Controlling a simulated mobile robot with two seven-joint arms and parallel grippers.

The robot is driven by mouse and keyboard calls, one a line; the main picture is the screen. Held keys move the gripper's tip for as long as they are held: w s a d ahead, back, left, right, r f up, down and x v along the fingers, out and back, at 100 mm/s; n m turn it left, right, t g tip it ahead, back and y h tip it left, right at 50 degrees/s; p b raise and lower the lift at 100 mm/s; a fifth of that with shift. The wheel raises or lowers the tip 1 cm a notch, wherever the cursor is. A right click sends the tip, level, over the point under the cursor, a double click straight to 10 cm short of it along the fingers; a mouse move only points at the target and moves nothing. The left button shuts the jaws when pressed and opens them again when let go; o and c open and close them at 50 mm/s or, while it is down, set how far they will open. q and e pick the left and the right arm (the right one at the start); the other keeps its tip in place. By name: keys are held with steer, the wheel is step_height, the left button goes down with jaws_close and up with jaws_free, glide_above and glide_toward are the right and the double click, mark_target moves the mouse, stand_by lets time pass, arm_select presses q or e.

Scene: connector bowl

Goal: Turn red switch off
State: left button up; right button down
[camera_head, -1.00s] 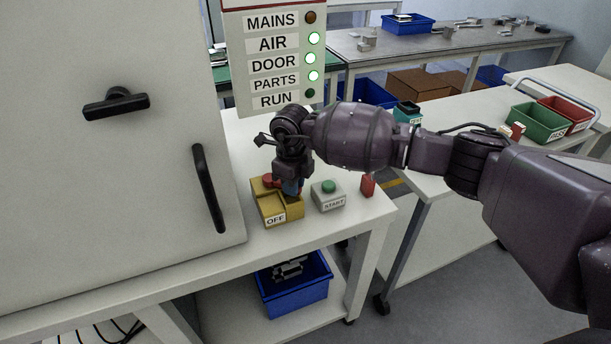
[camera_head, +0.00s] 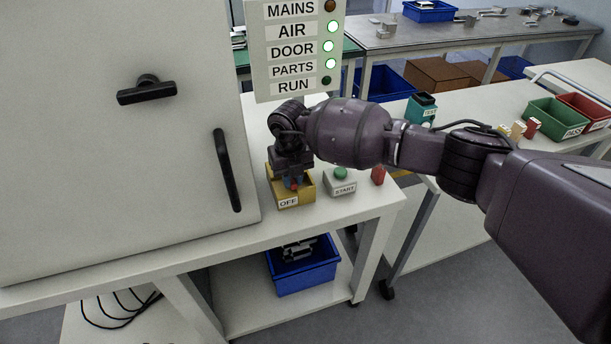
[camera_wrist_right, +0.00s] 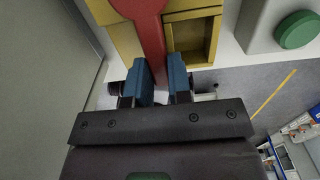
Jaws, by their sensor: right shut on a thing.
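The red switch (camera_wrist_right: 148,35) is a lever with a round head on a yellow box (camera_wrist_right: 191,13) in the right wrist view. Its bar runs down between the blue fingers of my right gripper (camera_wrist_right: 159,82), which is shut on it. In the head view, my right gripper (camera_head: 293,183) points down over the yellow box (camera_head: 304,191), which has an "OFF" label on its front. Only a small red bit of the switch (camera_head: 294,187) shows there; the gripper hides the rest. My left gripper is not in view.
A grey START box (camera_head: 341,188) with a green button stands close to the right. The white cabinet (camera_head: 90,150) with black handles is close to the left. On the sign (camera_head: 298,90), AIR, DOOR and PARTS glow green; MAINS and RUN look unlit. A blue bin (camera_head: 305,275) sits below.

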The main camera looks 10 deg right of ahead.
steer(key=shift+a, duration=0.1)
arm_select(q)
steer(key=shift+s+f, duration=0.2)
arm_select(e)
steer(key=c, duration=1)
jaws_free()
steer(key=shift+c, duration=0.2)
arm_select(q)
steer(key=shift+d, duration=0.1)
arm_select(e)
steer(key=shift+r, duration=0.1)
steer(key=shift+r, duration=0.25)
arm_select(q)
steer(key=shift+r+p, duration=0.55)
arm_select(e)
step_height(320, 180, up, 10)
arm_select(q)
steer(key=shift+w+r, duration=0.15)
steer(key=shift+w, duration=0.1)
